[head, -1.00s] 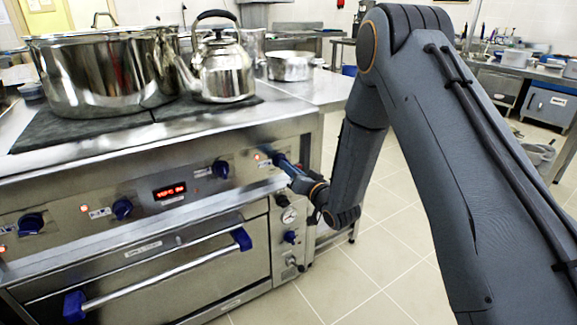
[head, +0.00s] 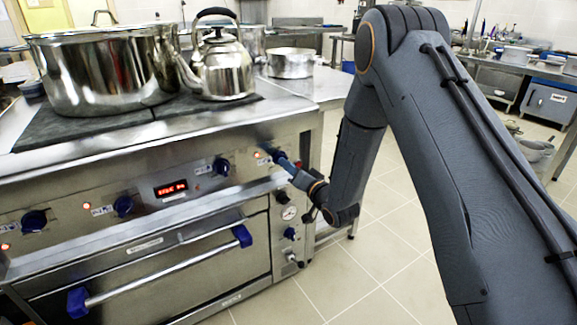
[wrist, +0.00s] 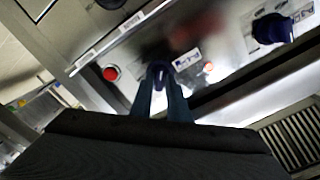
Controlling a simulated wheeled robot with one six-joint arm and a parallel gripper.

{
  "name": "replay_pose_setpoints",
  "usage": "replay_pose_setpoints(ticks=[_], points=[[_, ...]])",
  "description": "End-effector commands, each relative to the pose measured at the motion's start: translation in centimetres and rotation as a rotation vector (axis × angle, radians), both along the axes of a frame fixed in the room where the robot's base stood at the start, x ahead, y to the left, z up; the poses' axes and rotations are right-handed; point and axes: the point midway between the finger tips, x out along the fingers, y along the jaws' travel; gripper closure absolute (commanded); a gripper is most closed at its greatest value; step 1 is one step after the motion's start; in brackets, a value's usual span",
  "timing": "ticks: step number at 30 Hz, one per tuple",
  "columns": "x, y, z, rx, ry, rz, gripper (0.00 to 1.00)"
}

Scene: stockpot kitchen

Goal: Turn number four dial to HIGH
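The number four dial is the blue knob at the right end of the oven's control row. In the head view my gripper (head: 278,158) covers most of it. In the wrist view the dial (wrist: 157,72) sits between the two fingertips of my gripper (wrist: 159,82), which lie close against its sides and look shut on it. A small gap shows between the fingers behind the dial. A label (wrist: 187,60) and a lit orange lamp (wrist: 208,67) are beside the dial. The label's text and the dial's exact setting are too blurred to read.
Other blue dials (head: 221,166), (head: 123,206) and (head: 34,222) line the panel around a red display (head: 171,188). A red button (wrist: 111,73) is near the fingers. A handle bar (head: 165,273) juts out below. A stockpot (head: 100,75) and kettle (head: 222,70) stand on top.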

Motion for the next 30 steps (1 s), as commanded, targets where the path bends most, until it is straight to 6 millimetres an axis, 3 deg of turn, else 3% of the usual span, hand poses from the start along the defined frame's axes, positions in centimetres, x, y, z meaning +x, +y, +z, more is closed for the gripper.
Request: replay_pose_setpoints(ticks=[2, 13, 24, 30], points=[[0.0, 0.0, 0.0, 0.000, -0.001, -0.001, 0.72], [-0.3, -0.4, 0.1, 0.000, -0.003, -0.002, 0.72], [-5.0, -3.5, 0.1, -0.001, -0.001, -0.003, 0.72], [-6.3, -4.2, 0.1, 0.000, -0.002, -0.001, 0.72]])
